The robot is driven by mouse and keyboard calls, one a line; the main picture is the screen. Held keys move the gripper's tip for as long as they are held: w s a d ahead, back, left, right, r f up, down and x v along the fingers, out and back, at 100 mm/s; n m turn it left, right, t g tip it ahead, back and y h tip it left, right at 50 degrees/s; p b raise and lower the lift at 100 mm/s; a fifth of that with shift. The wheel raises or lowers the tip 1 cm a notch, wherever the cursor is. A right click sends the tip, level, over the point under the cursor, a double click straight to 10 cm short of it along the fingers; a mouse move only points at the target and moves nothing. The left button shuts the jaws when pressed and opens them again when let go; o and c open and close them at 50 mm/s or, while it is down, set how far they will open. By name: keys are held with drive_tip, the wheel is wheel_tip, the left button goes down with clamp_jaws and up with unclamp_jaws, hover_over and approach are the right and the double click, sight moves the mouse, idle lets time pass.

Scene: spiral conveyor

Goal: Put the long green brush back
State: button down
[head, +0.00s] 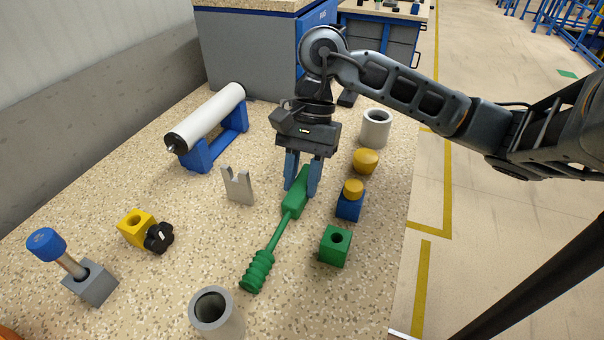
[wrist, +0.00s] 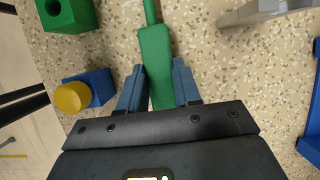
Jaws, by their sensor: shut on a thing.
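The long green brush (head: 293,206) has a flat handle, a thin shaft and a ribbed head that points toward the front of the table. My gripper (head: 301,188) is shut on the brush's handle, its blue fingers on either side. In the wrist view the green handle (wrist: 154,62) runs between the two fingers (wrist: 159,85). The brush is at or close to the tabletop; I cannot tell whether it touches. A green block with a round hole (head: 336,246) stands just right of the brush.
Right of my gripper stand a blue block with a yellow knob (head: 350,200), a yellow cap (head: 366,161) and a grey cup (head: 376,128). A notched grey bracket (head: 238,186) is left. A grey tube (head: 217,314) stands in front, and a white roller (head: 206,118) lies on a blue stand.

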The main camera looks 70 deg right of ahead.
drive_tip(key=shift+f+b, duration=0.2)
drive_tip(key=shift+b, duration=0.15)
drive_tip(key=c, duration=0.8)
unclamp_jaws()
drive_tip(key=shift+r, duration=0.1)
drive_tip(key=shift+r+p, duration=0.15)
drive_tip(key=shift+p, duration=0.2)
drive_tip(key=b+v, duration=0.2)
drive_tip(key=v, duration=1)
